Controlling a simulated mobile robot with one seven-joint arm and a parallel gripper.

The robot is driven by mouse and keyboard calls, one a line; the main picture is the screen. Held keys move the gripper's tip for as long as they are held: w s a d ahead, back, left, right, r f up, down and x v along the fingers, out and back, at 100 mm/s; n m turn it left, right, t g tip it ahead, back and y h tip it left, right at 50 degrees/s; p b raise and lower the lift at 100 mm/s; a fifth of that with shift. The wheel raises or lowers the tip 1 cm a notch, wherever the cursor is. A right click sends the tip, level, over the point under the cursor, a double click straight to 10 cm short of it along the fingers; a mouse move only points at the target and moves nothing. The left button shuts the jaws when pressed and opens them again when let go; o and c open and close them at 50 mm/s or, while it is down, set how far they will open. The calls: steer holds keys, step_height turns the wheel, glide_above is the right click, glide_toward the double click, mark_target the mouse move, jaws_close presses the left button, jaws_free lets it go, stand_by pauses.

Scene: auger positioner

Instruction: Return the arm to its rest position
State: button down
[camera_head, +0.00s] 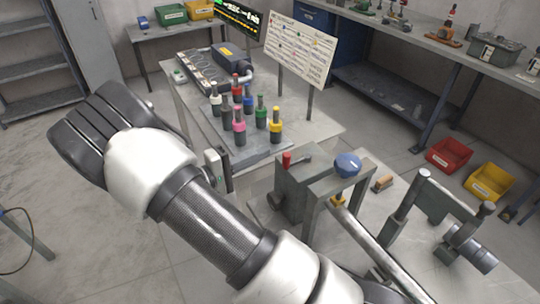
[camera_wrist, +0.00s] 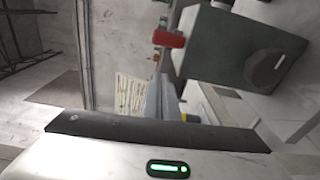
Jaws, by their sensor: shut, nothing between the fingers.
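My arm crosses the head view from the lower right to the upper left, with a carbon-patterned link and white joints. My gripper (camera_head: 217,172) is partly hidden behind the arm; a pale part with a small green light shows left of the grey fixture (camera_head: 290,193). The gripper is shut and empty. In the wrist view its dark edge and pale body (camera_wrist: 100,155) fill the bottom, with a green light. The fixture's grey block (camera_wrist: 235,50) and red handle (camera_wrist: 168,39) show beyond it, apart from the gripper.
A bench holds several coloured bottles (camera_head: 240,125) on a grey tray, with a chart board (camera_head: 299,52) behind. A blue-topped knob (camera_head: 347,164) and a metal clamp stand (camera_head: 407,203) are on the right-hand table. Red (camera_head: 449,155) and yellow (camera_head: 488,182) bins lie on the floor. Open floor shows at left.

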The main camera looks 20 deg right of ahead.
steer(key=s+v, duration=0.1)
steer(key=v, duration=0.6)
steer(key=s+d+r+m+g+y+p, duration=0.4)
steer(key=s+d+r+g+y, duration=0.3)
steer(key=s+d+r+y, duration=0.4)
steer(key=s+a+r+t+y+p, duration=0.1)
steer(key=s+a+r+t+y, duration=0.1)
steer(key=s+r, duration=0.3)
steer(key=s+a+r+t+y+p, duration=0.2)
steer(key=s+a+r+t+y, duration=0.1)
steer(key=r, duration=0.6)
steer(key=shift+s+t+y, duration=0.5)
steer(key=shift+s+t, duration=0.4)
steer(key=shift+t, duration=0.1)
